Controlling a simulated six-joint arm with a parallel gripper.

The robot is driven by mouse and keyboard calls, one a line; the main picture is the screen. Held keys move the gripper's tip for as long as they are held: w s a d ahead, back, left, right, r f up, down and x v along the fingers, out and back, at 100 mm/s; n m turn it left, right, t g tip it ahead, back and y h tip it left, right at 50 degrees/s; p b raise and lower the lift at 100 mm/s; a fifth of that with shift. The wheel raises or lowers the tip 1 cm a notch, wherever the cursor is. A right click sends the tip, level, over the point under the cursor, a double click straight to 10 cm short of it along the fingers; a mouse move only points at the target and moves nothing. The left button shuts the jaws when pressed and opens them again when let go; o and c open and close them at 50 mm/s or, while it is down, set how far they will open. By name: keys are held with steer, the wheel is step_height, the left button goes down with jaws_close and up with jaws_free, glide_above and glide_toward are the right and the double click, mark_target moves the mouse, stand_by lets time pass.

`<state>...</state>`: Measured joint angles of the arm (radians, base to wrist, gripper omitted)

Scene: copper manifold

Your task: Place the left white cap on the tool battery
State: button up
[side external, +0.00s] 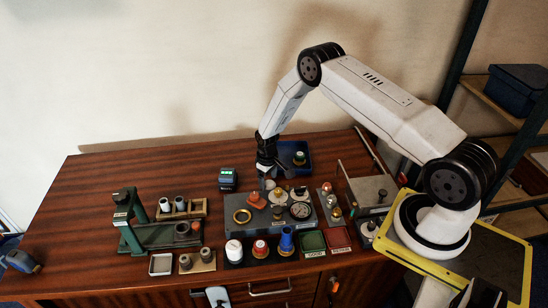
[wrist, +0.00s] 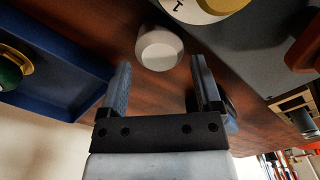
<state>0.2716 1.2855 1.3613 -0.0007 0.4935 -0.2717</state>
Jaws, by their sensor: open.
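A white cap (wrist: 158,48) shows in the wrist view between and just beyond the fingertips of my gripper (wrist: 160,68). The fingers are open, and I see no contact with the cap. In the side view my gripper (side external: 267,170) points down behind the grey manifold, with a small pale cap (side external: 270,185) by its fingertips. A dark block with a green display (side external: 228,178), which looks like the tool battery, stands on the table left of my gripper. Its top is bare. In the wrist view a dark blue shape is partly hidden behind the right finger.
The grey manifold (side external: 240,230) carries valves and a gauge in front of my gripper. A blue tray (side external: 303,170) with a green-topped part lies behind right. Several bottles stand in front. A wooden rack (side external: 192,213) and green press (side external: 124,213) stand left. The table's back left is clear.

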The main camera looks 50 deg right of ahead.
step_height(320, 180, up, 10)
stand_by(0.6)
steer(key=shift+r, duration=0.1)
stand_by(0.4)
step_height(320, 180, up, 7)
glide_above(268, 183)
steer(key=s+a, duration=0.3)
steer(key=a, duration=0.1)
steer(key=s+a+r+t, duration=0.1)
steer(key=s+a+r, duration=0.3)
steer(key=s, duration=0.4)
steer(key=s+a+r+t, duration=0.1)
steer(key=s+a+r, duration=0.4)
steer(key=s, duration=0.3)
steer(key=shift+r+t, duration=0.3)
steer(key=shift+r, duration=0.45)
steer(key=shift+s+a, duration=0.1)
steer(key=shift+s, duration=0.35)
steer(key=shift+c, duration=0.3)
